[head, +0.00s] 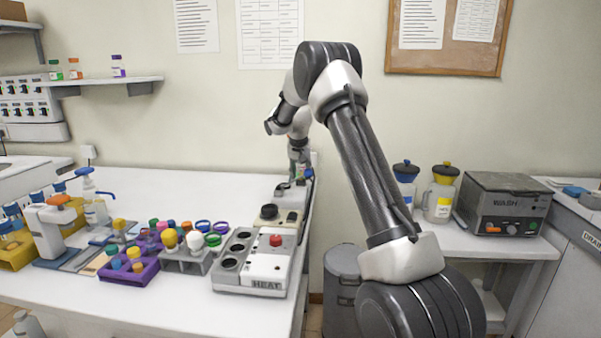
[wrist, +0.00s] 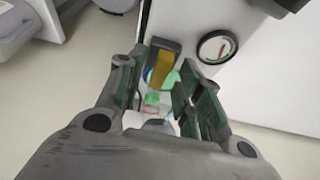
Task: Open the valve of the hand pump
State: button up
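In the wrist view my gripper (wrist: 157,90) is open, with a dark green-grey finger pad on each side. Between and just beyond the fingertips is a dark grey piece with a yellow face (wrist: 163,64), which may be part of the hand pump; I cannot tell whether it is the valve. Blue, green and clear parts show below it, partly hidden by my fingers. A round dial gauge (wrist: 215,46) sits to the right. In the head view my gripper (head: 299,158) points down at the bench's far right corner, above small dark parts too small to make out.
The white bench (head: 190,180) holds a heater block (head: 270,265), a purple vial rack (head: 130,270) and a grey rack (head: 190,264) near its front. A grey bin (head: 342,290) stands right of the bench. Jars and a WASH unit (head: 503,205) are on the right-hand table.

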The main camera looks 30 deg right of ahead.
grip_shut()
